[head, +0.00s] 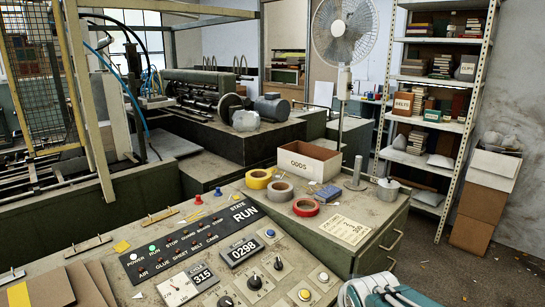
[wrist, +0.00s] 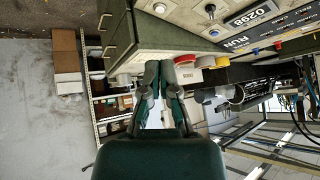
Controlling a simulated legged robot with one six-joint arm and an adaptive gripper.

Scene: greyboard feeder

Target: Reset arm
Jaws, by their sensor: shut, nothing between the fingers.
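My gripper (wrist: 160,78) shows in the wrist view with its two dark fingers together, shut and empty. The wrist view is turned over, with the console along the top. The fingertips appear in front of the console's edge, and they touch nothing that I can make out. In the head view, a white and teal part of my arm (head: 380,290) shows at the bottom edge, right of the console; the fingers cannot be made out there.
The control console (head: 205,232) has knobs and a RUN display. Yellow tape (head: 258,179), red tape (head: 306,207) and an ODDS box (head: 309,161) stand on the bench top. A fan (head: 345,30), loaded shelves (head: 440,128) and stacked cartons (head: 485,195) stand behind.

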